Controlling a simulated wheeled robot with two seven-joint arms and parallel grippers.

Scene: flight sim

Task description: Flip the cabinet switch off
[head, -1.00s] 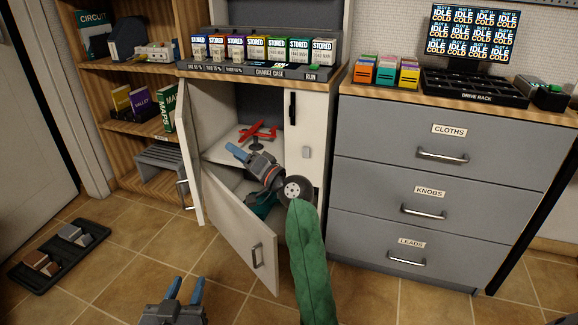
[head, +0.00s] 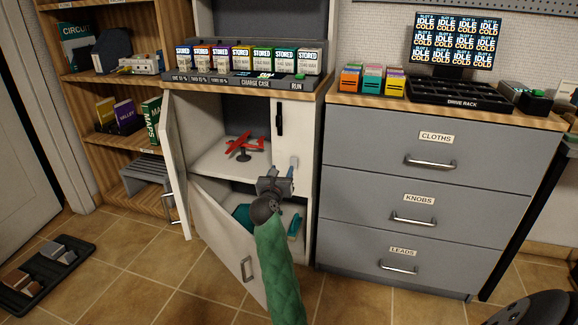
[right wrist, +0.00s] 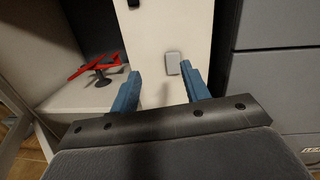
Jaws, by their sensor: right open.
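The cabinet switch (head: 294,161) is a small light grey plate on the white panel right of the open compartments. It also shows in the right wrist view (right wrist: 172,63), between the fingertips in the picture and nearer the right one. I cannot tell its on or off position. My right gripper (head: 281,171) is open and empty, just below the switch in the head view, pointing at the panel. Its blue fingers (right wrist: 160,74) straddle part of the panel in the wrist view, with no clear contact. My left gripper is not in view.
The white cabinet's upper door (head: 178,165) and lower door (head: 228,240) stand open. A red model plane (head: 244,147) stands on the upper shelf. A black vertical handle (head: 279,118) is above the switch. Grey drawers (head: 430,190) stand right of the panel.

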